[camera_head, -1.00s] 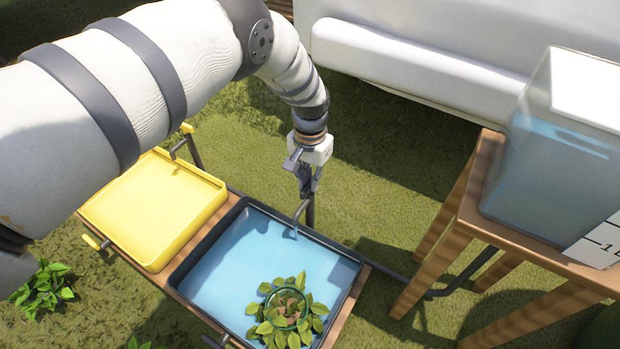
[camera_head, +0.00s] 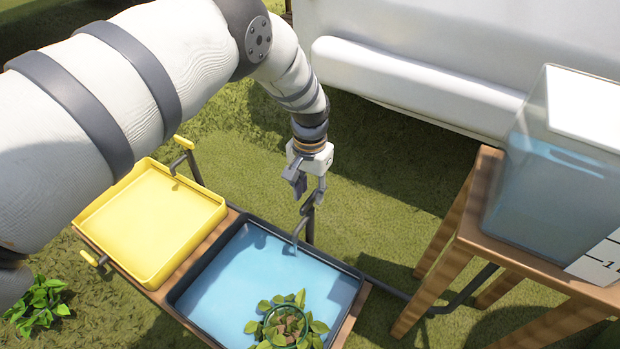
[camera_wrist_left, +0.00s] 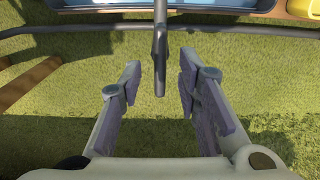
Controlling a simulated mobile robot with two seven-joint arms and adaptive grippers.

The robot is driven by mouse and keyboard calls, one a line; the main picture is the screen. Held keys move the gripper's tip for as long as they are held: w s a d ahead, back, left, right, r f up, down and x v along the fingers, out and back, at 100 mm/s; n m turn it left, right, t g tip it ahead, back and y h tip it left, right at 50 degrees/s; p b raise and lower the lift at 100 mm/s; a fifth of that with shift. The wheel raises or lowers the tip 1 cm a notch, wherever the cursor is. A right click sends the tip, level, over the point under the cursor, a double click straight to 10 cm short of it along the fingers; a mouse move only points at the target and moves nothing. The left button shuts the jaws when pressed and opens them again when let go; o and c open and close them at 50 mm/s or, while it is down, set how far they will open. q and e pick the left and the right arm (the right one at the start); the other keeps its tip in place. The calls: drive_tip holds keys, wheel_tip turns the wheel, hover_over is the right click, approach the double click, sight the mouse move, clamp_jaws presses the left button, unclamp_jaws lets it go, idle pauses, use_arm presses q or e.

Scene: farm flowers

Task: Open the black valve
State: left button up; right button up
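The black valve (camera_head: 307,205) is a dark handle on the pipe at the far edge of the blue tray (camera_head: 213,251). Its pipe end reaches over the tray's rim. My left gripper (camera_head: 308,194) is open just above the valve, pointing down. In the left wrist view the dark valve handle (camera_wrist_left: 160,60) lies between the two spread fingers of the left gripper (camera_wrist_left: 158,75), with a gap on both sides. Neither finger seems to touch it. My right gripper is in neither view.
A yellow tray (camera_head: 150,222) with yellow handles (camera_head: 183,142) stands left of the blue tray. A leafy plant in a glass (camera_head: 285,326) is in the blue tray. A clear water tank (camera_head: 545,190) stands on a wooden stand (camera_head: 450,225) at right. A pipe (camera_head: 400,292) runs between them.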

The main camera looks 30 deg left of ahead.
sight(310, 198)
use_arm(q)
wheel_tip(310, 198, up, 10)
idle(0.4)
